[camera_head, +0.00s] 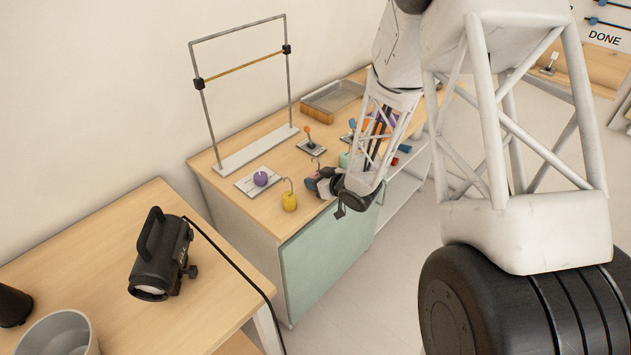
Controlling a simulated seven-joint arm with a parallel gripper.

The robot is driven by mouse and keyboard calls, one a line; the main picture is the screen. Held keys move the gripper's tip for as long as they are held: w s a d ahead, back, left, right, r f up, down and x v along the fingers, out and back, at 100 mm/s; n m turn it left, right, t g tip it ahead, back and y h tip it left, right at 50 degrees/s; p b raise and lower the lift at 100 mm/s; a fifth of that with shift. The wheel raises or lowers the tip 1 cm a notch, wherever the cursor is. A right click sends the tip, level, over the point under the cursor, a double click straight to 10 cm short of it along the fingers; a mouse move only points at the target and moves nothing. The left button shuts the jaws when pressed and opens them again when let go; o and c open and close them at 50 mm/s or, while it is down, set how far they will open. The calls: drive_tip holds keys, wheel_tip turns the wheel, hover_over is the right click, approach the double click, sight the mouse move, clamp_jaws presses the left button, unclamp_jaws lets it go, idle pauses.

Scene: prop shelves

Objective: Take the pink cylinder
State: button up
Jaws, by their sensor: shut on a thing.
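My gripper (318,185) is low over the front edge of the wooden worktop, just right of a yellow hooked weight (289,202). Its jaws are dark and small in this view. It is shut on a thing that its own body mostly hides. A thin hook (316,162) rises right behind the jaws, and I cannot tell for sure whether it belongs to the held thing. I make out no clear pink cylinder; the arm covers part of the worktop.
A purple ball (261,179) sits on a pale plate left of my gripper. Behind are an orange-knobbed lever (308,139), a metal frame (239,90) with a crossbar, and a grey tray (331,97). A black lamp (159,255) stands on the nearer table (200,315).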

sight(316, 173)
drive_tip(key=shift+r, duration=0.1)
drive_tip(key=shift+c, duration=0.3)
drive_tip(key=shift+r, duration=0.7)
drive_tip(key=shift+s+d+r, duration=0.1)
drive_tip(key=shift+s+r, duration=0.15)
drive_tip(key=shift+r, duration=0.25)
drive_tip(key=shift+s+r, duration=0.25)
drive_tip(key=shift+r, duration=0.25)
drive_tip(key=s+d+r, duration=0.1)
drive_tip(key=s+d, duration=0.2)
drive_tip(key=s, duration=1.1)
drive_tip(key=shift+s+r, duration=0.2)
drive_tip(key=shift+s, duration=0.15)
